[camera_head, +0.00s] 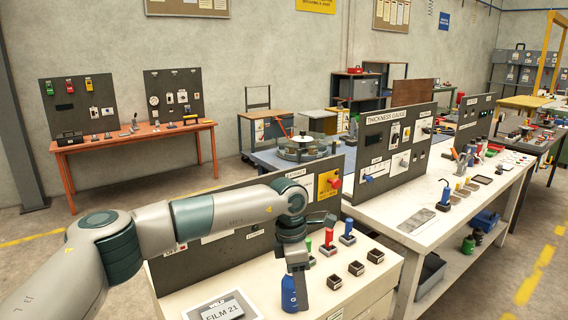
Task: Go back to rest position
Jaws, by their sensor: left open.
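My left arm comes in from the left and bends down at a dark wrist over the near light-topped bench. My left gripper (301,285) points down there, open. A blue bottle-like thing (289,294) stands right at the fingers; I cannot tell whether they touch it. A round, flanged, spool-like thing (302,148) sits on the blue-grey table behind the near panel, well away from the gripper. My right gripper is out of view.
Red, green and blue-handled tools (347,233) and several small dark boxes (356,268) stand right of my gripper. A "FILM 21" plate (221,310) lies at its left. A dark upright panel (232,212) stands behind. A white workbench (405,212) is at the right.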

